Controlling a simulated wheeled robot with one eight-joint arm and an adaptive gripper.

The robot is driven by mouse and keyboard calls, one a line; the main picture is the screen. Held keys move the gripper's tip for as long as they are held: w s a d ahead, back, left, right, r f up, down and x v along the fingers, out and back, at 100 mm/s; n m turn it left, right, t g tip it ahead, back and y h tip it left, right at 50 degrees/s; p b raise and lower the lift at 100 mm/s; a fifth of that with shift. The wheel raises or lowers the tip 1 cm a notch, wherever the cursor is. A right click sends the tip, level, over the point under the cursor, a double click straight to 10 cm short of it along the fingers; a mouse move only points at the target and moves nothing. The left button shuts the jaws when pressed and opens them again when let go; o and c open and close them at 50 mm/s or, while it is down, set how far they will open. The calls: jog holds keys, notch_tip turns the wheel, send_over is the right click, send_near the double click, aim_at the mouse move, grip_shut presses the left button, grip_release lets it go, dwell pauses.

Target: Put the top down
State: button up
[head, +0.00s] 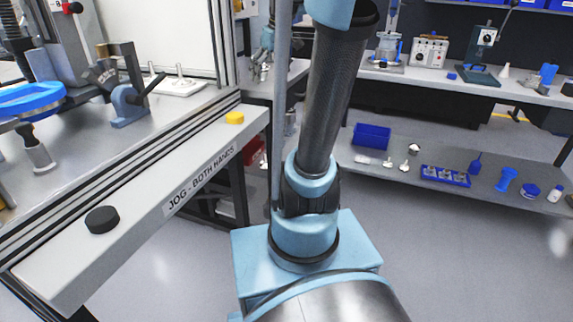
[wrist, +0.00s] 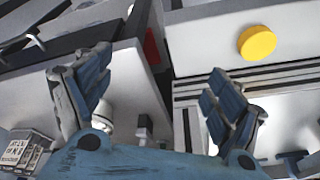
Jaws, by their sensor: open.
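My gripper (head: 260,68) shows small and partly hidden behind my column in the head view, over the back right end of the left bench. In the wrist view its two fingers (wrist: 155,100) are spread wide apart, with nothing visibly held between them. I cannot clearly tell which thing is the top. A white plate with upright pegs (head: 178,86) lies on the left bench, left of my gripper. Small white pieces (head: 404,167) lie on the lower shelf at right. A pale rounded thing (wrist: 103,112) shows beside the left finger in the wrist view, too blurred to name.
A yellow button (head: 234,117), also in the wrist view (wrist: 257,43), and a black button (head: 102,219) sit on the white jog bar (head: 150,205). A blue clamp (head: 128,100) stands on the bench. A blue bin (head: 371,136) stands on the right shelf. The floor between is clear.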

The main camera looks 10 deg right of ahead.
jog(key=s+f+m+h, duration=0.1)
jog(key=s+f+m, duration=0.4)
jog(key=s+f, duration=1.7)
jog(key=shift+s+d+h, duration=0.15)
jog(key=shift+s+h, duration=0.25)
jog(key=shift+s, duration=0.1)
jog(key=shift+w+f, duration=0.15)
jog(key=shift+w, duration=0.4)
